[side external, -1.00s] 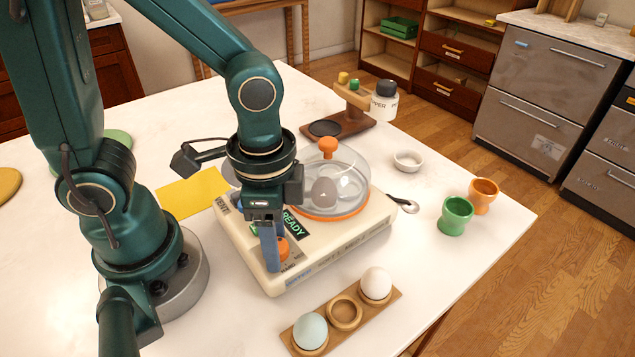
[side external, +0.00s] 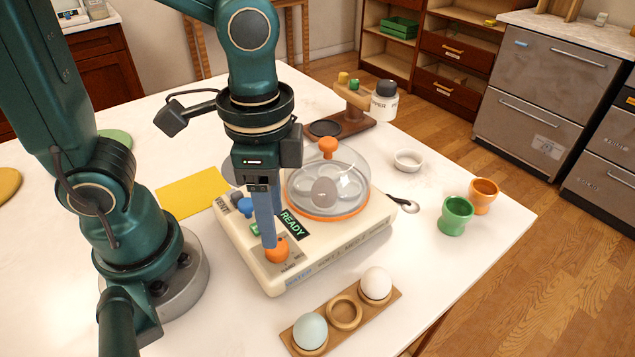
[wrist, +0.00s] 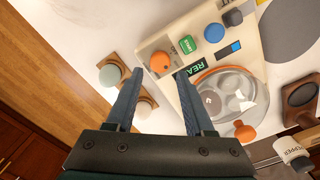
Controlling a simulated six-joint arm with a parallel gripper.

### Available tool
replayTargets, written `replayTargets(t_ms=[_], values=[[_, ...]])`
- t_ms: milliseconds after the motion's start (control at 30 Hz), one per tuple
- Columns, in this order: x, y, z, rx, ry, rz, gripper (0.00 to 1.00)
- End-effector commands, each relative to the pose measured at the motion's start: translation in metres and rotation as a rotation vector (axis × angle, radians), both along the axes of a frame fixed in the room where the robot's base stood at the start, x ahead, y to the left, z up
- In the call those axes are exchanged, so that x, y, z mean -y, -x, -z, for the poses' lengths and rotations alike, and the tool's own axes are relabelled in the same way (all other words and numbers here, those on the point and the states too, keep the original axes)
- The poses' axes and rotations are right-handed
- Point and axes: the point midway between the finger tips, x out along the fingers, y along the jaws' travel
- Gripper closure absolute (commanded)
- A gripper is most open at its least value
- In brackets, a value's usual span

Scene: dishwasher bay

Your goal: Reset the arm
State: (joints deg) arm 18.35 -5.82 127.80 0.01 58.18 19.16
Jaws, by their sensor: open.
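My gripper (side external: 265,230) points down over the control-panel end of the cream egg cooker (side external: 345,252). Its blue fingers are apart and empty in the wrist view (wrist: 157,82). In the side view the fingertips overlap the orange knob (side external: 277,250), and I cannot tell whether they touch it. In the wrist view the orange knob (wrist: 160,62) lies ahead of the fingertips, with nothing between them. The cooker's clear lid (side external: 345,175) with its orange handle is on, and a grey-brown egg (side external: 323,193) shows inside. The display (side external: 292,223) reads READY.
A wooden egg holder (side external: 330,328) in front carries a pale blue egg (side external: 310,330) and a white egg (side external: 375,284). Green (side external: 455,216) and orange (side external: 483,195) cups, a small white bowl (side external: 408,161), a spoon (side external: 404,203) and a pepper jar (side external: 384,101) stand right of the cooker.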

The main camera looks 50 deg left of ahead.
Motion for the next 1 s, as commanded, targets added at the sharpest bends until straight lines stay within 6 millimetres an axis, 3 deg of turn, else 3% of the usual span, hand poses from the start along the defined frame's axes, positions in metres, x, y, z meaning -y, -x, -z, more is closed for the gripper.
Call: replayTargets(t_ms=[267,533,800,1000], values=[[-0.015,-0.008,-0.020,0.117,0.033,-0.099,0.47],[-0.044,-0.007,-0.048,0.375,0.100,-0.409,0.47],[-0.054,-0.002,-0.050,0.478,0.155,-0.626,0.47],[-0.054,-0.003,-0.050,0.478,0.162,-0.645,0.47]])
